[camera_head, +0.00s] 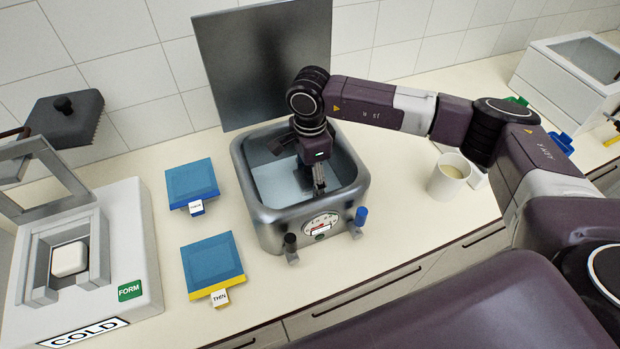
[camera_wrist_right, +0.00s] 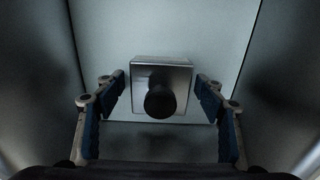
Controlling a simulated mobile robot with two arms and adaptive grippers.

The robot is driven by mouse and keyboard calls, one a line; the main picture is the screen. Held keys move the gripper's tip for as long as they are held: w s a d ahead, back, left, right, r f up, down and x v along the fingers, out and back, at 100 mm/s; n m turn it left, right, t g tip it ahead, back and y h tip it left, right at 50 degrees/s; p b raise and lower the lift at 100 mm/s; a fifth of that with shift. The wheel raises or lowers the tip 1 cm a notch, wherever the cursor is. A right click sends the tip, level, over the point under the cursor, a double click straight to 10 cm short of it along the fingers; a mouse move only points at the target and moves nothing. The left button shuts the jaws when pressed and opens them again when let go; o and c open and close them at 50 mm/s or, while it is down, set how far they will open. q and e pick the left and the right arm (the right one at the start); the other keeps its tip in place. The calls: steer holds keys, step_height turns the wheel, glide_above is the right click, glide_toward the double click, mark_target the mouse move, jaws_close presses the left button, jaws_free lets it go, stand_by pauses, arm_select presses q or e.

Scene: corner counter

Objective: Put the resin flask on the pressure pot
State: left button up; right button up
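The pressure pot (camera_head: 268,226) is a grey metal basin on the counter, its square lid (camera_head: 265,62) raised behind it. My right gripper (camera_head: 319,188) reaches down inside the pot. In the right wrist view, a small square metal block with a black knob, likely the resin flask (camera_wrist_right: 143,70), sits on the pot's pale floor (camera_wrist_right: 110,30). The fingers of the gripper (camera_wrist_right: 160,95) stand apart on either side of it, with visible gaps. In the head view my gripper mostly hides the block. My left gripper is not in view.
A blue knob (camera_head: 361,213) and a dark knob (camera_head: 290,243) stick out at the pot's front. A mug (camera_head: 449,178) stands to the right. Two blue pads (camera_head: 190,183) (camera_head: 212,263) lie left, beside a grey press (camera_head: 146,238) marked COLD. The pot walls surround my gripper closely.

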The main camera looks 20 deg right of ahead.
steer(key=shift+r, duration=0.15)
step_height(320, 180, up, 11)
steer(key=b, duration=0.4)
steer(key=shift+r, duration=0.5)
